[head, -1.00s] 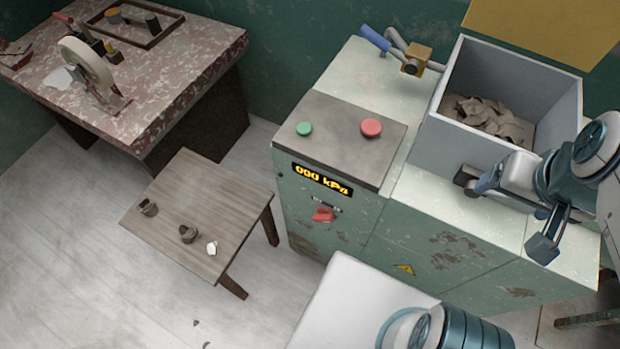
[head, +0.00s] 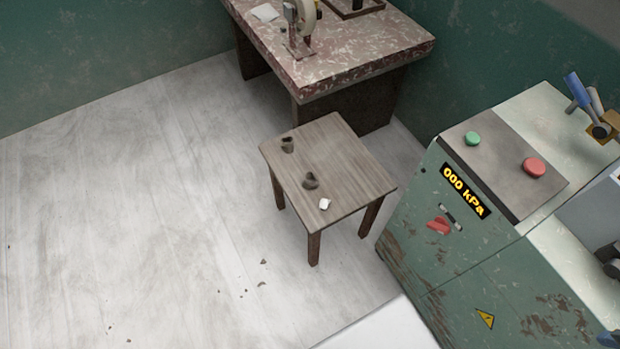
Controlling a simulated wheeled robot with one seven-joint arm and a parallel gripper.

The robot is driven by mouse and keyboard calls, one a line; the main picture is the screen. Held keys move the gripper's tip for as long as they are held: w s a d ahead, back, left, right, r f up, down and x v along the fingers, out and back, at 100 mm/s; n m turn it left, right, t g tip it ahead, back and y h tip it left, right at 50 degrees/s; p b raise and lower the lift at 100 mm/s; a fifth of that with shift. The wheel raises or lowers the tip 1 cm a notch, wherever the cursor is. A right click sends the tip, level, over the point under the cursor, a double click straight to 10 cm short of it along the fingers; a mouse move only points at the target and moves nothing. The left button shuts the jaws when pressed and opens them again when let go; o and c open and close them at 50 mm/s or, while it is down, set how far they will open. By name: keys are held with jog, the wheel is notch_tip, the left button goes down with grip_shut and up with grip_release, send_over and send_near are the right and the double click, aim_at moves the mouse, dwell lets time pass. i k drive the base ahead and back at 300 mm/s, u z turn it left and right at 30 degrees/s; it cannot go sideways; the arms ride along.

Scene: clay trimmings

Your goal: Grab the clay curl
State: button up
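Two small dark grey-brown pieces that look like clay curls lie on the wooden stool. One clay curl (head: 288,145) is near the stool's far left corner, and another clay curl (head: 311,181) is near the middle of its left side. A small white piece (head: 324,204) lies near the front edge; I cannot tell what it is. The wooden stool (head: 355,180) stands on the floor. Only dark bits of my arm show at the right edge in the head view. My gripper's fingers cannot be made out there.
A green machine (head: 470,270) with a 000 kPa display, a green button (head: 472,138) and a red button (head: 534,167) stands right of the stool. The pale floor (head: 130,190) at left is open, with small scattered crumbs.

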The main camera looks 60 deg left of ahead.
aim_at(307, 185)
jog(key=z, duration=1.55)
jog(key=i, duration=0.65)
jog(key=u, duration=4.3)
jog(key=i, duration=0.5)
jog(key=z, duration=0.3)
jog(key=k, duration=0.3)
jog(key=u, duration=0.8)
